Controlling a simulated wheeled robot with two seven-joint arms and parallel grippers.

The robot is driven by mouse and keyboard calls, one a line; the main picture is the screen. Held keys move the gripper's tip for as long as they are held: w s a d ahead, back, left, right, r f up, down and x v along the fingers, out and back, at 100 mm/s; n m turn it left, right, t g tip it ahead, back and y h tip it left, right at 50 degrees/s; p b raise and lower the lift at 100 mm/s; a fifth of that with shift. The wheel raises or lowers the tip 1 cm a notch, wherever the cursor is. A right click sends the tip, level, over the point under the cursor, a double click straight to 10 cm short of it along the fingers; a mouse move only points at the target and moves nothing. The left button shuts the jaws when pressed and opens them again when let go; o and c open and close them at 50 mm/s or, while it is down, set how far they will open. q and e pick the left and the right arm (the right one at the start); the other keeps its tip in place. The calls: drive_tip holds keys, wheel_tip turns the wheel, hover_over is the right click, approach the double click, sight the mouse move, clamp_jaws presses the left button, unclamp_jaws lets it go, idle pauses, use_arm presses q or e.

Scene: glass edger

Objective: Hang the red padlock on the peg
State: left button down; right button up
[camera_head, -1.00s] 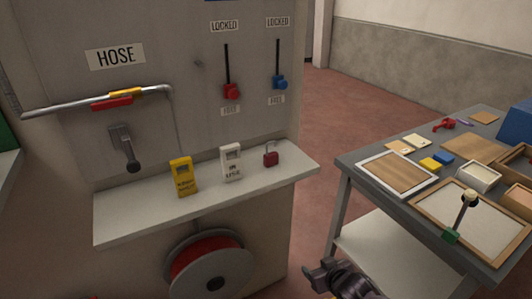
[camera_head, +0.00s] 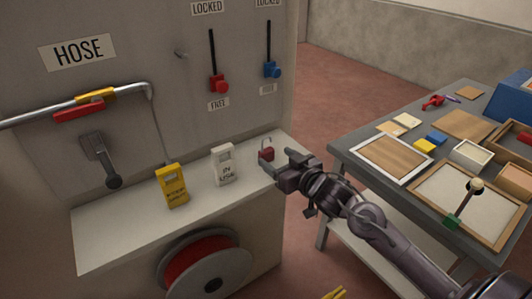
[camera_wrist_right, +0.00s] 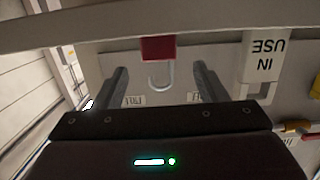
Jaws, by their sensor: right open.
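The red padlock (camera_head: 266,154) stands on the right end of the white shelf, its shackle upward. It also shows in the right wrist view (camera_wrist_right: 158,48), upside down there, with its shackle between the two fingers in the picture. My right gripper (camera_head: 272,168) is open at the shelf's right end, close to the padlock, its fingers pointing at it. I cannot tell whether they touch it. A small peg (camera_head: 181,53) sticks out of the grey panel, left of the red lever, and is bare. My left gripper is not in view.
A white tag (camera_head: 222,165) and a yellow tag (camera_head: 173,186) stand on the shelf (camera_head: 120,227) left of the padlock. Red lever (camera_head: 219,83) and blue lever (camera_head: 271,70) are on the panel above. A cluttered workbench (camera_head: 345,145) stands at right; a hose reel (camera_head: 207,269) is below.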

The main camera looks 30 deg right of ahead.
sight(269, 153)
drive_tip(key=x, duration=0.3)
drive_tip(key=shift+w+f, duration=0.2)
drive_tip(key=shift+w, duration=0.1)
drive_tip(key=c, duration=1.1)
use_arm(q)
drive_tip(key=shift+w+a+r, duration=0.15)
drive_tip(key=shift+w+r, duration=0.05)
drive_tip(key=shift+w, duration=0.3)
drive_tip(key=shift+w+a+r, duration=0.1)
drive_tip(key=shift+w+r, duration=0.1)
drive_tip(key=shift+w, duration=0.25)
